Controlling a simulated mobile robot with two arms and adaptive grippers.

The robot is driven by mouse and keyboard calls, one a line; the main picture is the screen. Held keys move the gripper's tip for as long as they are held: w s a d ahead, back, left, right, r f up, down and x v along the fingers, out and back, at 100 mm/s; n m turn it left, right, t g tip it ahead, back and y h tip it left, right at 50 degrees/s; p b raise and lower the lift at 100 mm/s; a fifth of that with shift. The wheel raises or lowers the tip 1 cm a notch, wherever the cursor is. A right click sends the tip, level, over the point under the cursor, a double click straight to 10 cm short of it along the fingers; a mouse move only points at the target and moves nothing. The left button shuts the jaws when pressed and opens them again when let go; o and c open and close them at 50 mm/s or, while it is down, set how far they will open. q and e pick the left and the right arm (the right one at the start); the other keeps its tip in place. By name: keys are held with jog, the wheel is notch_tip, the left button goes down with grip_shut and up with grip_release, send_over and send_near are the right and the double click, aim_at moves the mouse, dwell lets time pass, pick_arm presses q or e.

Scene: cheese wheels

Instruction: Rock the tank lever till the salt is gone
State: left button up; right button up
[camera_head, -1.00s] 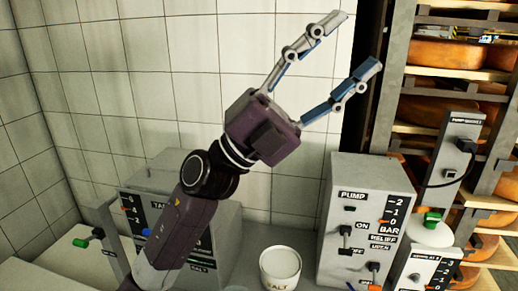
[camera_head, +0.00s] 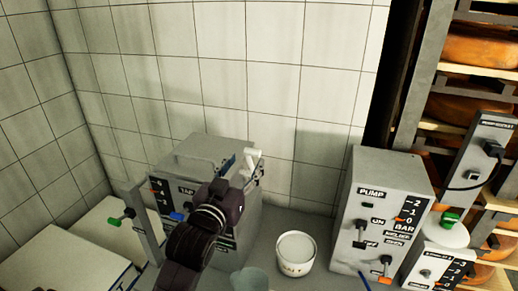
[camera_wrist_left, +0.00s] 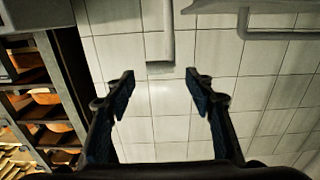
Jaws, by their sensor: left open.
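My left gripper (camera_head: 254,162) is in front of the grey box labelled "TAP" (camera_head: 172,178), which has a red-marked scale on its face. A blue handle (camera_head: 177,216) sits on the box front, left of my wrist, apart from the fingers. I cannot tell which part is the tank lever. A white tub (camera_head: 296,254), marked "SALT" in the earlier frame, stands to the right. My right gripper is not seen.
A grey pump box (camera_head: 385,205) with switches and a scale stands at the right. A green-handled lever (camera_head: 122,218) is at the left. A grey cup (camera_head: 252,281) is at the bottom. Cheese shelves (camera_head: 480,60) fill the far right. The tiled wall (camera_head: 230,70) closes the back.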

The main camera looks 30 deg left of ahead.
aim_at(251, 154)
pick_arm(q)
jog(key=p+x, duration=0.1)
jog(key=x, duration=0.5)
jog(key=shift+w+p, duration=0.3)
jog(key=shift+w, duration=0.05)
jog(key=shift+c, duration=0.5)
grip_shut()
